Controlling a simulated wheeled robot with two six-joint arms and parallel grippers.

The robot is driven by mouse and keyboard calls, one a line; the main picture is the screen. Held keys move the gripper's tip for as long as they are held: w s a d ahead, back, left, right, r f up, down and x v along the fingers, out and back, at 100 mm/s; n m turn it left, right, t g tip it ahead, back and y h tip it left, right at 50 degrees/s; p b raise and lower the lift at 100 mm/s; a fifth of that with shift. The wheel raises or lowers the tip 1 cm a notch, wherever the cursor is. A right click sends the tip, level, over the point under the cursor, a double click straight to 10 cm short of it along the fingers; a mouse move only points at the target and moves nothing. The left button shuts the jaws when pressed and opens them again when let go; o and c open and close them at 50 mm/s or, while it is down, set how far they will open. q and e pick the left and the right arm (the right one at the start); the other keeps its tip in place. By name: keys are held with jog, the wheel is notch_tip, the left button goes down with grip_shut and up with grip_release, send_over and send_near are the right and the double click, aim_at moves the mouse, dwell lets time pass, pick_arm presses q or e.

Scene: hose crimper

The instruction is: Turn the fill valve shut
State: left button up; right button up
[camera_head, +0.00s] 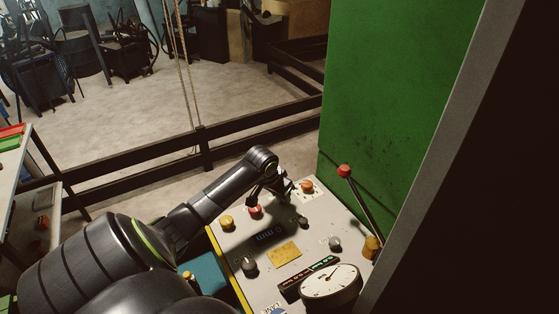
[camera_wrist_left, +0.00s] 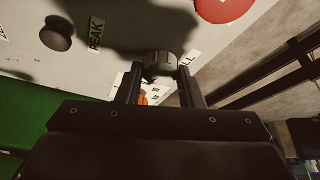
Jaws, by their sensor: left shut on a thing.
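The fill valve is a grey knob (camera_wrist_left: 160,64) on the control panel (camera_head: 232,238), beside a partly covered label ending in "LL". My left gripper (camera_wrist_left: 160,85) is shut on this knob, with one finger on each side of it in the left wrist view. In the head view my left gripper (camera_head: 284,188) reaches down to the far part of the panel and hides the knob. How far the knob is turned cannot be read. My right gripper is not in view.
A red button (camera_head: 255,211) and a dark knob (camera_head: 303,222) sit close to the gripper. A red-tipped lever (camera_head: 344,171) and a round gauge (camera_head: 330,284) stand at the right. A green wall (camera_head: 395,95) rises behind.

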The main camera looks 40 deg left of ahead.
pick_arm(q)
jog(key=n+p, duration=0.1)
jog(key=p, duration=0.1)
jog(key=n+y+p, duration=0.1)
jog(key=n+p, duration=0.1)
jog(key=shift+d+r, duration=0.1)
jog(key=shift+r, duration=0.2)
jog(key=shift+w+f+n+y+p, duration=0.15)
jog(key=shift+n+y+p, duration=0.25)
jog(key=shift+n+p, duration=0.5)
jog(key=shift+f, duration=0.1)
jog(key=o, duration=1)
jog(key=b+v, duration=0.1)
jog(key=v, duration=1.6)
jog(key=shift+w+r+b, duration=0.15)
jog(key=shift+r+b, duration=0.15)
jog(key=shift+b, duration=0.1)
